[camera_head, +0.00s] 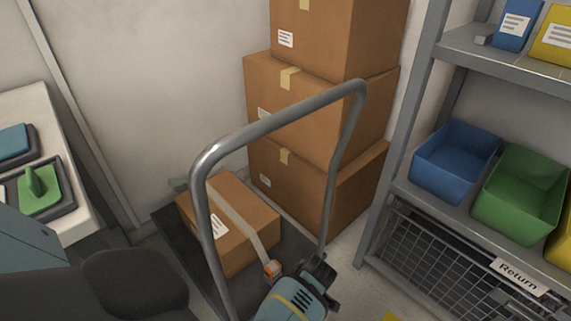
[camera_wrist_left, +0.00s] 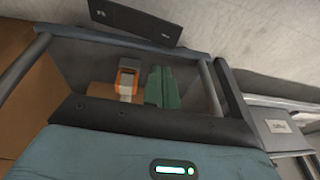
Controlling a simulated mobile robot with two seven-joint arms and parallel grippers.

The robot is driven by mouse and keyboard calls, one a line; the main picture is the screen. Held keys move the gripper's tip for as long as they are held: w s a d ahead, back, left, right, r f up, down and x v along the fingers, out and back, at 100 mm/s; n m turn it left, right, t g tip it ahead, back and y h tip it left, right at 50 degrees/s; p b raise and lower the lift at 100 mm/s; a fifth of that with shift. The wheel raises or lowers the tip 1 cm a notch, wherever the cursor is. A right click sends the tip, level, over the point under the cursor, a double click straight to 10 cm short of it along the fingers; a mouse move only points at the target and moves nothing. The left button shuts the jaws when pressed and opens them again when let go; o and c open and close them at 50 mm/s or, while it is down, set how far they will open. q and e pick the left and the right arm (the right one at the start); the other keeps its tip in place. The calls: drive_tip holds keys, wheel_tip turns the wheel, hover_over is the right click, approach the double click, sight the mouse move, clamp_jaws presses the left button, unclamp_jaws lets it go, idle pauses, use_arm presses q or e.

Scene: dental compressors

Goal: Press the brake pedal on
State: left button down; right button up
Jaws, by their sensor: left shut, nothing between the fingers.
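A platform trolley with a grey tubular handle (camera_head: 272,124) stands in the middle of the head view. Its dark deck (camera_head: 180,240) carries a cardboard box (camera_head: 245,235) with a pale strap across it. An orange piece (camera_head: 272,268) sits at the strap's near end; an orange piece also shows in the left wrist view (camera_wrist_left: 128,66). My left gripper (camera_head: 322,268) is low in the handle frame, beside that orange piece. In the left wrist view its greenish fingers (camera_wrist_left: 160,88) are together and empty. I cannot pick out the brake pedal with certainty. My right gripper is out of view.
Stacked cardboard boxes (camera_head: 315,110) stand behind the trolley. A metal shelf (camera_head: 400,130) with a blue bin (camera_head: 455,160) and a green bin (camera_head: 520,195) is at the right. A white worktop (camera_head: 85,215) is at the left. A little floor (camera_head: 345,250) shows between trolley and shelf.

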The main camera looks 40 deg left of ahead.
use_arm(q)
drive_tip(key=b+x, duration=0.2)
drive_tip(key=x, duration=0.2)
drive_tip(key=b+x, duration=0.1)
drive_tip(key=x, duration=0.3)
drive_tip(key=b+x, duration=0.2)
drive_tip(key=x, duration=0.2)
drive_tip(key=shift+s+d+f+b, duration=0.25)
drive_tip(key=shift+f+b, duration=0.05)
drive_tip(key=shift+b, duration=0.05)
drive_tip(key=shift+s+f, duration=0.15)
drive_tip(key=shift+f, duration=0.4)
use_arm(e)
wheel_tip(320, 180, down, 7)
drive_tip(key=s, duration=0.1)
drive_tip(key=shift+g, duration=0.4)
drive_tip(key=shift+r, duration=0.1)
